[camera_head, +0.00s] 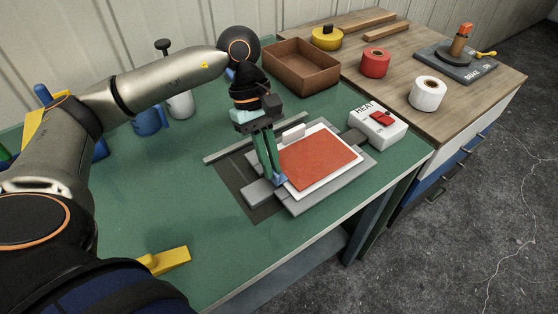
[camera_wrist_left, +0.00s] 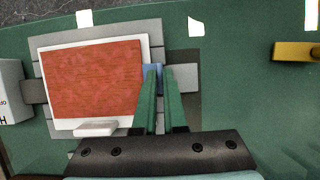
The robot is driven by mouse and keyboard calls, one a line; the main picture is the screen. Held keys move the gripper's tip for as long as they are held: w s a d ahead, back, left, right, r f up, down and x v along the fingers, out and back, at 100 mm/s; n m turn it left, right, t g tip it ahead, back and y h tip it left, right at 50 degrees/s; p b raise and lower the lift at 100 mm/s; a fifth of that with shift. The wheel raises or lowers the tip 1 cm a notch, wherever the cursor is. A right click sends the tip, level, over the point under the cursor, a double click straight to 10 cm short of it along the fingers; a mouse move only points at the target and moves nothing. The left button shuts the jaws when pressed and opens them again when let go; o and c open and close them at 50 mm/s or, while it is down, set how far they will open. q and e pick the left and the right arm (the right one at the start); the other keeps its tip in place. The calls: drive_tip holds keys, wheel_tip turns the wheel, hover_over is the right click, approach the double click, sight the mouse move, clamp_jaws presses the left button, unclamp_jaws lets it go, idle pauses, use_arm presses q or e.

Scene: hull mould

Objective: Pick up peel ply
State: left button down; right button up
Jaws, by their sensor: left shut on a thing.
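The peel ply seems to be the flat red-orange sheet (camera_head: 318,160), lying on a white sheet (camera_head: 349,141) on a grey plate (camera_head: 331,193). It also shows in the left wrist view (camera_wrist_left: 95,80). A small blue tab (camera_head: 281,180) sits at the red sheet's near-left edge. My left gripper (camera_head: 273,183) points down with its green fingers shut on this blue tab. In the left wrist view the fingertips (camera_wrist_left: 161,70) are at the sheet's right edge, and the fingers partly hide the tab. My right gripper is not in view.
A white heat switch box (camera_head: 377,127) adjoins the plate's right side. A brown tray (camera_head: 302,70) stands behind. Yellow (camera_head: 327,38), red (camera_head: 375,63) and white (camera_head: 427,93) rolls stand on the wooden bench. A yellow piece (camera_head: 166,260) lies near the green table's front edge.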

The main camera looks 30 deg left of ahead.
use_arm(q)
wheel_tip(320, 180, up, 2)
drive_tip(key=shift+r, duration=0.25)
drive_tip(key=s+d+r+p, duration=0.1)
drive_tip(key=s+d+r, duration=0.1)
drive_tip(key=s+r, duration=0.4)
drive_tip(key=s+d+r+p, duration=0.2)
drive_tip(key=s+d+r, duration=0.1)
drive_tip(key=s+r, duration=0.4)
drive_tip(key=shift+d+r+p, duration=0.15)
drive_tip(key=shift+r+p, duration=0.15)
drive_tip(key=shift+r, duration=0.7)
drive_tip(key=shift+r, duration=0.15)
wheel_tip(320, 180, up, 5)
drive_tip(key=p, duration=0.3)
drive_tip(key=shift+p, duration=0.4)
